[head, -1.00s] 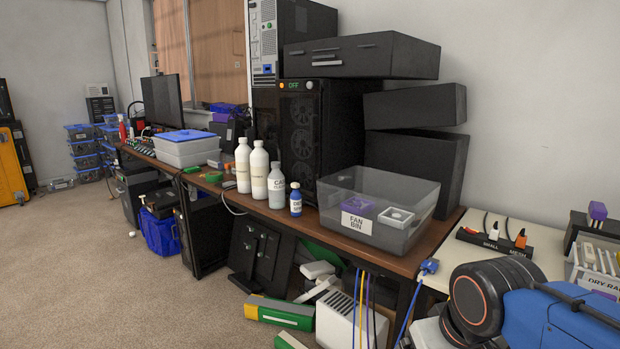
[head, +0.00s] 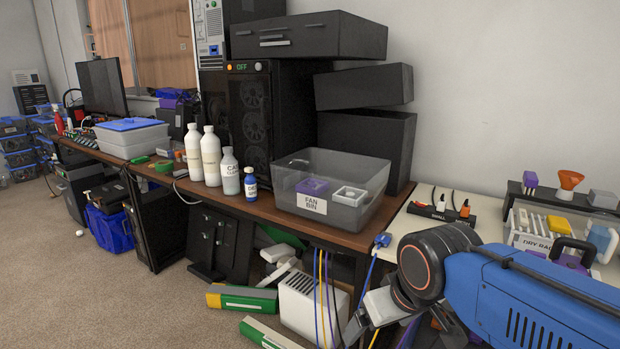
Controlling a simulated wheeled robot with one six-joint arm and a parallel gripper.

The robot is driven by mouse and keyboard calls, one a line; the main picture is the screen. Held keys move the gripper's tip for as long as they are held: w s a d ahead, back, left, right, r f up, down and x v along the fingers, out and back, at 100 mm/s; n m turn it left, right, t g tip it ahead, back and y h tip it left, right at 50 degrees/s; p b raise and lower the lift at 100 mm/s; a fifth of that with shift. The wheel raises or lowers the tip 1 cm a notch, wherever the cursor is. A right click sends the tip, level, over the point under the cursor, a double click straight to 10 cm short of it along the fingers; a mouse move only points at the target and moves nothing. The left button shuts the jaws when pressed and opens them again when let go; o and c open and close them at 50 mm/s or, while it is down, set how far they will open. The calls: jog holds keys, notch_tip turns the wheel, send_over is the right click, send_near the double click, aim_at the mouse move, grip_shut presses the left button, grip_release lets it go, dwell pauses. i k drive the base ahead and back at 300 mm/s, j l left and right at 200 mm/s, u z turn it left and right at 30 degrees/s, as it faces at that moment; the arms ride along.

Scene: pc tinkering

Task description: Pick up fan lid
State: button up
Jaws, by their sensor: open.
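A clear grey open-topped bin (head: 362,212) labelled FAN BIN stands on the wooden bench. It holds a purple square fan-shaped piece (head: 313,187) and a white square piece with a round opening (head: 349,195). No separate lid is marked as the fan lid, and I cannot tell which piece it is. My gripper (head: 378,328) is partly in view at the bottom, low in front of the bench edge and right of the white slotted box. It is open, with nothing seen between its fingers, and well apart from the bin.
Several bottles (head: 211,156) stand left of the bin. Behind it are a black PC tower (head: 257,120) and stacked black cases (head: 364,140). A drying rack (head: 540,222) stands right. Cables hang below the bench, near a white slotted box (head: 308,306) on the floor.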

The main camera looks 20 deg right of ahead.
aim_at(129, 122)
jog(key=i+j+u, duration=0.5)
jog(key=i, duration=0.15)
jog(key=i+j+u, duration=0.4)
jog(key=i, duration=0.4)
jog(key=i+u, duration=0.35)
jog(key=i, duration=0.5)
